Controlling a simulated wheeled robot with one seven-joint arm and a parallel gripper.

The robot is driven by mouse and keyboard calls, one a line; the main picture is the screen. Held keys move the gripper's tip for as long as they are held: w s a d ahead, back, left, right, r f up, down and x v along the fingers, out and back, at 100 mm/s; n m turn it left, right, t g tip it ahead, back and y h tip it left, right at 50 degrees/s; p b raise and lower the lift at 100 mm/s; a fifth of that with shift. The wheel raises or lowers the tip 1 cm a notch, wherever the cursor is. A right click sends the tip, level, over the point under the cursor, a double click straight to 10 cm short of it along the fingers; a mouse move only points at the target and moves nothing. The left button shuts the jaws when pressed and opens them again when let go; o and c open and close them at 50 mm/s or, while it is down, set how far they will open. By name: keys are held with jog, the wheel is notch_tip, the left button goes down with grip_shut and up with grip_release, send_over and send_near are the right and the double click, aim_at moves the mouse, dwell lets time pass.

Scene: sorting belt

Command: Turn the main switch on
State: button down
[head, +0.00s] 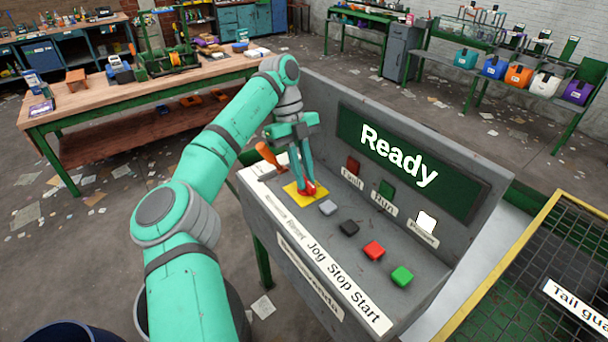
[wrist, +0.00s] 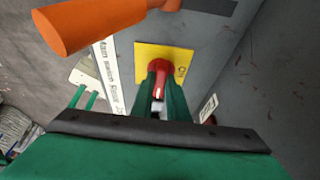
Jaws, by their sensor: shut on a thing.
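The main switch (head: 311,192) is a red knob on a yellow plate at the left part of the grey control panel (head: 425,262). In the wrist view the knob (wrist: 160,66) shows between and beyond the fingertips, with a white mark on it. My gripper (head: 307,184) points down at the panel, its green fingers shut on the knob; it also shows in the wrist view (wrist: 160,100). The fingers hide part of the knob. The panel's display (head: 400,160) reads "Ready". The white lamp (head: 427,222) at the right looks lit.
An orange handle (head: 268,156) stands just left of my gripper. Grey, black, red and green (head: 402,276) push buttons run along the panel to the right. A yellow-framed mesh guard (head: 545,270) is at the lower right. A wooden workbench (head: 130,90) stands behind left.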

jog(key=c, duration=1.7)
grip_release()
jog(key=shift+r, duration=0.15)
jog(key=shift+v, duration=5.3)
